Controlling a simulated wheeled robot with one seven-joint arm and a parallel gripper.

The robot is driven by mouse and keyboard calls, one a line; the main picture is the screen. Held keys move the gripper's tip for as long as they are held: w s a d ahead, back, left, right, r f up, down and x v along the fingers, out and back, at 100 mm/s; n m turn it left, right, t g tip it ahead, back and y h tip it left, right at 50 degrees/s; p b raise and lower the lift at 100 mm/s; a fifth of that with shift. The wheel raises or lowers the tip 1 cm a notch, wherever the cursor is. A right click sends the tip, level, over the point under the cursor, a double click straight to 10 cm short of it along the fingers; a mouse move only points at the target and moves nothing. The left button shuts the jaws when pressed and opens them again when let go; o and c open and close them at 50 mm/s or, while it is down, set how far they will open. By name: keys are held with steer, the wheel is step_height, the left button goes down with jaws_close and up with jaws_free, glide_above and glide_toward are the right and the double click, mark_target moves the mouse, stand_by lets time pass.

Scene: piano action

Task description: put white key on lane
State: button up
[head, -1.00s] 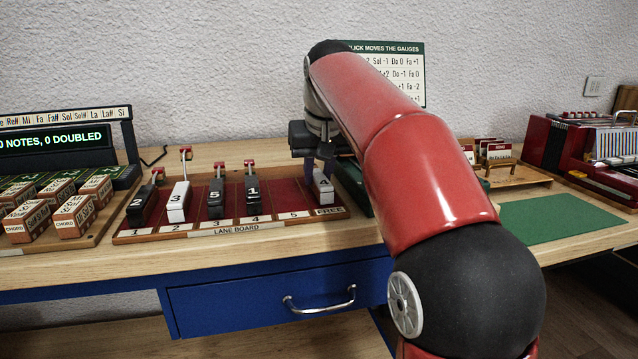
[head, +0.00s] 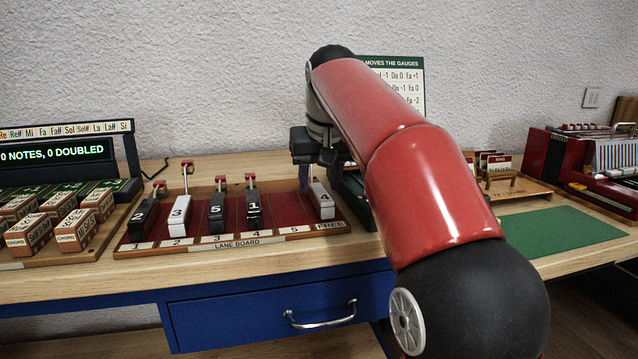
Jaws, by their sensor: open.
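The lane board (head: 240,242) is a red board with lanes labelled 1 to 5 and FREE. A white key marked 4 (head: 321,202) stands in the FREE lane. A white key marked 3 (head: 179,217) is in lane 2. Black keys marked 2 (head: 141,222), 5 (head: 216,221) and 1 (head: 254,213) are in lanes 1, 3 and 4. Lane 5 (head: 288,212) looks empty. My gripper (head: 319,183) is open, pointing down at the rear of key 4, its fingers apart. Whether they touch the key cannot be told.
Chord blocks (head: 56,219) and a note display (head: 58,153) stand left of the board. My arm hides part of the table to the right. A green mat (head: 560,228), a card stand (head: 497,170) and a red accordion-like instrument (head: 590,165) lie further right.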

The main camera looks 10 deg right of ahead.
steer(key=p+v, duration=0.3)
steer(key=v, duration=0.7)
steer(key=shift+r, duration=0.25)
steer(key=shift+s+f, duration=0.1)
steer(key=shift+s, duration=0.15)
steer(key=s+f+t, duration=0.1)
steer(key=s+f, duration=2.3)
steer(key=f, duration=0.4)
